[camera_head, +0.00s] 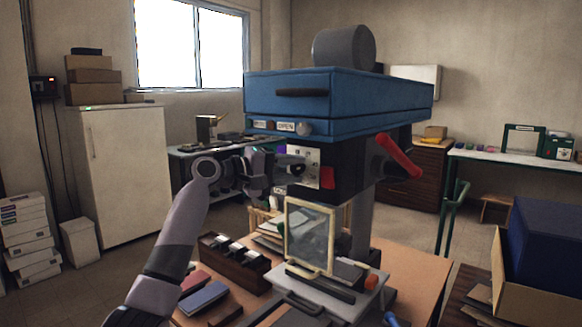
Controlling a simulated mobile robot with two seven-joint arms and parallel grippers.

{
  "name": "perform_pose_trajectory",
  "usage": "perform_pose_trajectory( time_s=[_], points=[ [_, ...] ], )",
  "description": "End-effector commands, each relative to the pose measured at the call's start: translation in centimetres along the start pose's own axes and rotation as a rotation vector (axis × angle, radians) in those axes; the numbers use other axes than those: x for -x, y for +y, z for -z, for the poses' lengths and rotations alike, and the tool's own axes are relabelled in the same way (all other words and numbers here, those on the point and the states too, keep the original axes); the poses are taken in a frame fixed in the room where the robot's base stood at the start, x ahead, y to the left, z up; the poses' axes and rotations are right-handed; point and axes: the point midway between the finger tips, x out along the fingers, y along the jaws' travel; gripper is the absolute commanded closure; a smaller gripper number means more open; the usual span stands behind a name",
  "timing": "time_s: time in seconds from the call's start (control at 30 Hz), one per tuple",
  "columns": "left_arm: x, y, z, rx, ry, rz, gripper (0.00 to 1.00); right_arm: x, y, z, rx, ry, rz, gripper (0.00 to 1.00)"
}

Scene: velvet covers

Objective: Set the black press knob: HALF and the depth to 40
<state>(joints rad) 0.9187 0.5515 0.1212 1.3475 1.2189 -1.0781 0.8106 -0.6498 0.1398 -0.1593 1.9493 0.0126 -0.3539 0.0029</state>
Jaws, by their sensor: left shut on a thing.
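The press has a blue head (340,97) and a dark body below it. A pale panel (313,165) on the body's front carries the black knob (297,169). My left gripper (288,167) reaches in from the left and is shut on the black knob. The jaws cover part of the knob, and its setting is too small to read. I cannot make out a depth scale or its value. My right gripper is not in view.
A red lever (398,155) sticks out at the press's right side. A clear framed guard (310,236) stands below the panel. A wooden rack (235,260) and several books or covers crowd the bench's left. An open box (530,285) stands at right.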

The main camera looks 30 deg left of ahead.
Motion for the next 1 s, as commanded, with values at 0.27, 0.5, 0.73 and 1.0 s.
perform_pose_trajectory(
  time_s=[0.27,0.5,0.73,1.0],
  points=[
    [-0.04,-0.08,-0.08,-0.027,-0.002,0.013,0.95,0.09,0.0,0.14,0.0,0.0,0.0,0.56],
    [-0.05,-0.1,-0.09,-0.026,-0.002,0.013,0.95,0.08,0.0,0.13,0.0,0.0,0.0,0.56],
    [-0.04,-0.08,-0.07,-0.025,-0.001,0.012,0.39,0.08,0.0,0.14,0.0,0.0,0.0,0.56],
    [0.48,-0.15,0.02,-0.026,0.001,0.011,0.39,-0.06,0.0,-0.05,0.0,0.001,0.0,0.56]
  ],
)
